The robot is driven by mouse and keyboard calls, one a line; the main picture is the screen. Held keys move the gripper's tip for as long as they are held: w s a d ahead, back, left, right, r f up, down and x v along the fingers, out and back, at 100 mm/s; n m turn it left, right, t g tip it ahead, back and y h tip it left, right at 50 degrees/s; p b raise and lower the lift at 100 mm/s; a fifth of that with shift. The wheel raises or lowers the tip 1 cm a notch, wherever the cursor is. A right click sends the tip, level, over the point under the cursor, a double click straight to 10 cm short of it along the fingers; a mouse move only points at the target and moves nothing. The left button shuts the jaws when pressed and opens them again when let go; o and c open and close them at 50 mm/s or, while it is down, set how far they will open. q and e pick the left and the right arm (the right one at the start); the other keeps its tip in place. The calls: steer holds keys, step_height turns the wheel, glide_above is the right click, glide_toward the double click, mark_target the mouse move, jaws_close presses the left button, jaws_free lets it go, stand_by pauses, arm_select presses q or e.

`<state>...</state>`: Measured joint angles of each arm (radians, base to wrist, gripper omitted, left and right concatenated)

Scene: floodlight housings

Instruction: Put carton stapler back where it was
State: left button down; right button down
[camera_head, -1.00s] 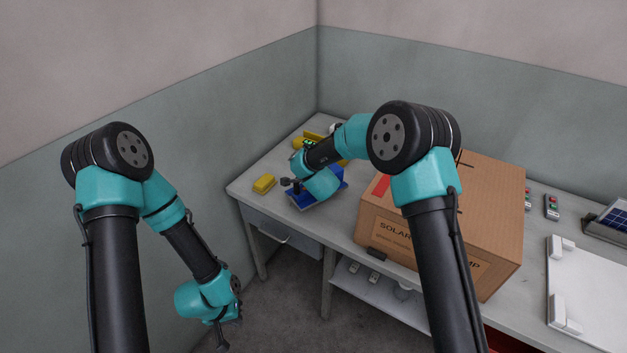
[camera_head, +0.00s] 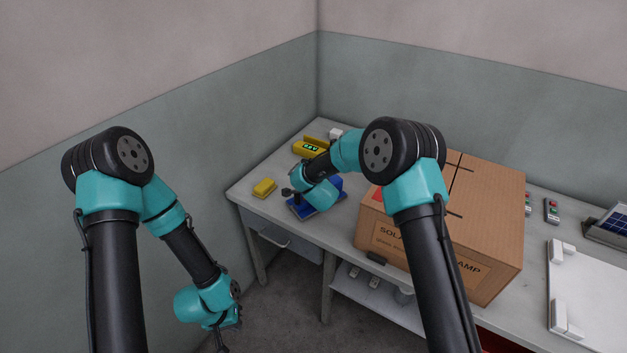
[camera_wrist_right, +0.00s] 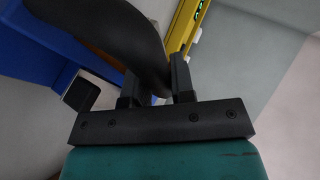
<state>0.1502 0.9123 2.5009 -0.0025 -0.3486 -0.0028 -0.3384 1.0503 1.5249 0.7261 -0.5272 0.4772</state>
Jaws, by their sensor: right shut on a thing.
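In the right wrist view, a black curved handle (camera_wrist_right: 145,45) runs between the two fingers of my right gripper (camera_wrist_right: 157,85), which is shut on it. I take it to be the carton stapler's handle; the rest of its body is mostly hidden. A blue thing (camera_wrist_right: 45,60) lies beyond it at the upper left.
A large cardboard carton (camera_head: 490,205) stands right of my right gripper. A yellow device with a lit display (camera_head: 311,148) and a white block (camera_head: 336,133) are behind; a small yellow block (camera_head: 264,188) is left. A white panel (camera_head: 597,275) lies far right.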

steer(key=shift+w, duration=0.1)
steer(key=c, duration=1)
jaws_free()
steer(key=shift+f, duration=0.1)
steer(key=shift+o, duration=0.2)
steer(key=shift+s+r, duration=0.45)
steer(key=shift+s, duration=0.05)
steer(key=v, duration=1.1)
steer(key=shift+d+f, duration=0.1)
steer(key=shift+f, duration=0.1)
